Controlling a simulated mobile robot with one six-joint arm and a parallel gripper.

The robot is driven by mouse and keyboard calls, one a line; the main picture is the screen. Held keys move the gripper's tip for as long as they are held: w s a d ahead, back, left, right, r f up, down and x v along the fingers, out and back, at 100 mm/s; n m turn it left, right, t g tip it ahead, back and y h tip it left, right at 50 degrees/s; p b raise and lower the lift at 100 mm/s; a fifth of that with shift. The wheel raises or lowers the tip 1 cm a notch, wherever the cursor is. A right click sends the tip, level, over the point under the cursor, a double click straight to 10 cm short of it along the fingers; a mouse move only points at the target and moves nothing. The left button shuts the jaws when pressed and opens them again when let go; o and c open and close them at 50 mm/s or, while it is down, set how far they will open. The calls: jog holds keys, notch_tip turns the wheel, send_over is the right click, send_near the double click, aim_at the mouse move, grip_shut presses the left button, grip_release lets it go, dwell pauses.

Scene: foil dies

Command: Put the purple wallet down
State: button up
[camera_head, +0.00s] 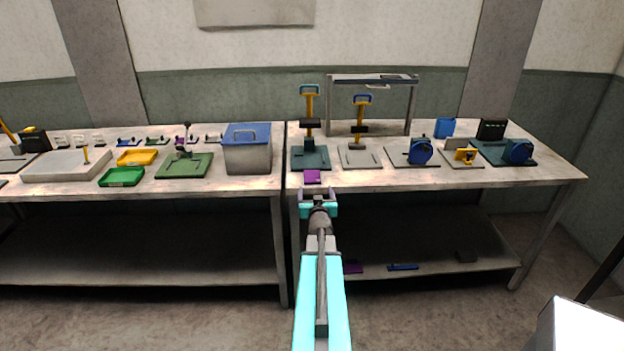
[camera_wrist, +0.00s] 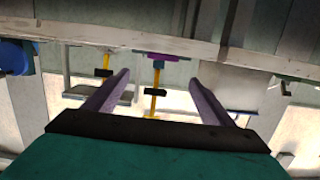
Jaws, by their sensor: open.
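A small flat purple wallet (camera_head: 312,177) lies at the front edge of the right bench, in front of the teal-based press. It also shows in the wrist view (camera_wrist: 158,57), at the bench edge beyond my fingertips. My gripper (camera_head: 317,191) is open and empty, just in front of the bench edge and slightly below the wallet in the picture. In the wrist view its two purple fingers (camera_wrist: 158,79) stand wide apart with nothing between them. The wallet looks clear of the fingers.
Two yellow-handled presses (camera_head: 309,115) (camera_head: 360,130) stand behind the wallet. A blue-lidded grey bin (camera_head: 248,155) is to the left. Blue-wheeled devices (camera_head: 420,151) are to the right. The lower shelf holds another purple item (camera_head: 352,267) and a blue tool (camera_head: 403,267).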

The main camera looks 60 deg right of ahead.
jog(key=shift+w+d, duration=0.1)
jog(key=shift+d, duration=0.05)
jog(key=p, duration=0.2)
send_near(313, 176)
jog(key=shift+x, duration=1.6)
jog(key=shift+r, duration=0.15)
jog(key=shift+w, duration=0.1)
jog(key=shift+p+x, duration=1.1)
jog(key=shift+x, duration=1.45)
jog(key=c, duration=1.3)
jog(key=shift+o, duration=0.2)
